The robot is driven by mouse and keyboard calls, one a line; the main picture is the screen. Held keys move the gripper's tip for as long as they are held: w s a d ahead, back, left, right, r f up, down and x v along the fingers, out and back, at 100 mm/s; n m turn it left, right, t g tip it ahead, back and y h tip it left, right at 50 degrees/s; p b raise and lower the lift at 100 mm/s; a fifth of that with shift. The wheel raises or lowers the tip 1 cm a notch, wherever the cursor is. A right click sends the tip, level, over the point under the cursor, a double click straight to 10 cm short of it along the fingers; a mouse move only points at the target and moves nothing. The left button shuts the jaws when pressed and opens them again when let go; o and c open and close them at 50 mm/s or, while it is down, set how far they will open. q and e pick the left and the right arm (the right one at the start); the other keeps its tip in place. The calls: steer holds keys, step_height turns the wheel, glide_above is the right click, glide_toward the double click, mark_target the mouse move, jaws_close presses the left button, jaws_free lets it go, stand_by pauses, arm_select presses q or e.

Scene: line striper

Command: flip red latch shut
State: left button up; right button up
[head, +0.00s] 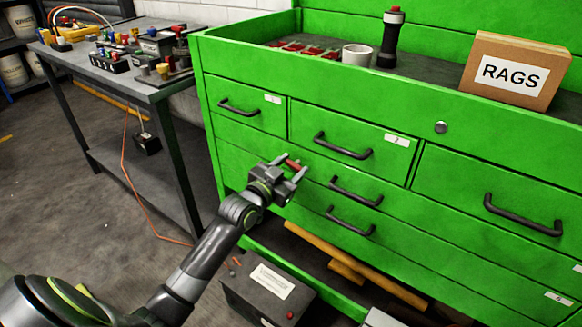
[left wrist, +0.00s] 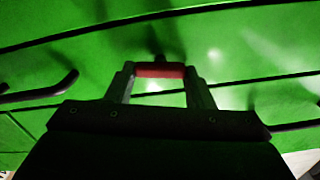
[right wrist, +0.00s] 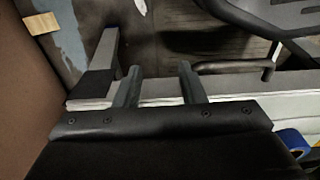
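My left gripper (head: 295,166) is in front of the green drawer fronts in the head view. A short red piece (left wrist: 160,71) fills the gap between its fingers in the left wrist view, with a dark bit just beyond it. The red piece also shows between the fingers in the head view (head: 293,165). It appears gripped; I cannot tell whether it is the red latch. My right gripper (right wrist: 157,78) is out of the head view. In the right wrist view its fingers are apart with nothing between them. No other clear latch can be made out.
The green tool chest (head: 350,95) holds a white cup (head: 356,54), a dark bottle (head: 390,40) and a RAGS box (head: 515,72) on top. A cluttered grey bench (head: 110,72) stands at left. A dark box (head: 267,292) is below my left arm. Blue tape (right wrist: 291,142) lies right of my right gripper.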

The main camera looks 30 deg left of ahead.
arm_select(q)
steer(key=c, duration=0.4)
steer(key=shift+n+p, duration=1.15)
steer(key=shift+n, duration=0.35)
arm_select(e)
steer(key=shift+s+d+f, duration=0.25)
steer(key=shift+f, duration=0.7)
steer(key=shift+s+d+f, duration=0.2)
steer(key=shift+s+f, duration=0.05)
steer(key=shift+f, duration=0.65)
steer(key=shift+s+d+f, duration=0.25)
steer(key=shift+f, duration=0.7)
arm_select(q)
steer(key=o, duration=1)
